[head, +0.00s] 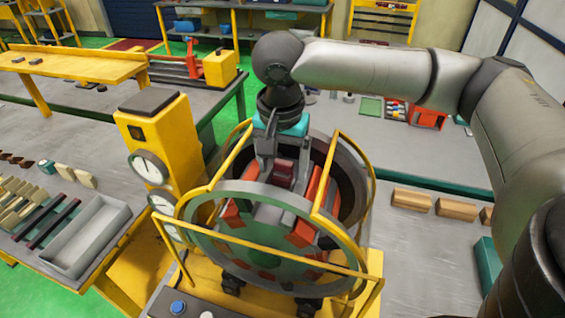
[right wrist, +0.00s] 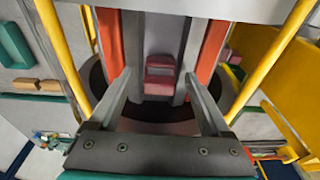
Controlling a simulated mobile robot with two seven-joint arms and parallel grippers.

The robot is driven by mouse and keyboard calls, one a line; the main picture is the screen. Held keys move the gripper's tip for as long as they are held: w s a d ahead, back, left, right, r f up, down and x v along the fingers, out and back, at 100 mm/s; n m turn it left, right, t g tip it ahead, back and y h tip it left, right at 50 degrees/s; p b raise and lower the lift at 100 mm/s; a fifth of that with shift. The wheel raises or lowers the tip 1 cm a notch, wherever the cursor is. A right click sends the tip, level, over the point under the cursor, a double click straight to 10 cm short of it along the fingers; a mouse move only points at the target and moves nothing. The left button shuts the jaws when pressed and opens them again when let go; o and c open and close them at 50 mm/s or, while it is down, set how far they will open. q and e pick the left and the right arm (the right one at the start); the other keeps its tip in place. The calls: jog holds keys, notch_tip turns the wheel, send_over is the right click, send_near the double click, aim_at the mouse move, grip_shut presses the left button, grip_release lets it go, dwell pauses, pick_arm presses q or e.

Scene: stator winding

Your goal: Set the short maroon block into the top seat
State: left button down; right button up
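The short maroon block (head: 283,172) sits at the top of the round stator, between two orange-red blocks. In the right wrist view the maroon block (right wrist: 160,76) shows a stepped face and lies between the grey walls of the top seat (right wrist: 184,52). Whether it is fully down in the seat I cannot tell. My right gripper (head: 272,160) points down over the top of the stator (head: 272,198). In the right wrist view its fingers (right wrist: 159,90) are spread, with a gap on each side of the maroon block. My left gripper is not in view.
Yellow guard rails (head: 331,172) surround the stator. A yellow gauge post (head: 160,135) stands close on its left. A bench at left holds a grey tray (head: 92,232), dark maroon bars (head: 52,224) and small blocks. Wooden blocks (head: 411,199) lie on the right table.

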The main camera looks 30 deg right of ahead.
notch_tip(320, 180, up, 15)
jog(key=s+a, duration=0.1)
jog(key=s, duration=0.1)
jog(key=shift+a+p, duration=0.2)
jog(key=shift+p, duration=0.15)
dwell(0.9)
